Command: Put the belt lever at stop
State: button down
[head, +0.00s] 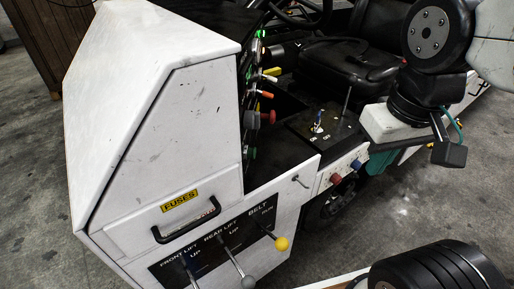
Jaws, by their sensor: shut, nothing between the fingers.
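The belt lever, with its yellow ball knob (281,243), stands at the right end of the black lever panel (206,250), below the word BELT. Its shaft leans out toward the lower right.
A black handle (187,222) juts out above the panel. Red (336,179) and blue knobs (356,164) sit near my gripper. Concrete floor lies right.

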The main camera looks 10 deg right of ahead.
aim_at(282, 243)
jog(key=z, duration=0.05)
jog(key=k, duration=1.2)
jog(key=u, duration=0.7)
jog(key=i, duration=0.35)
jog(key=u, duration=0.05)
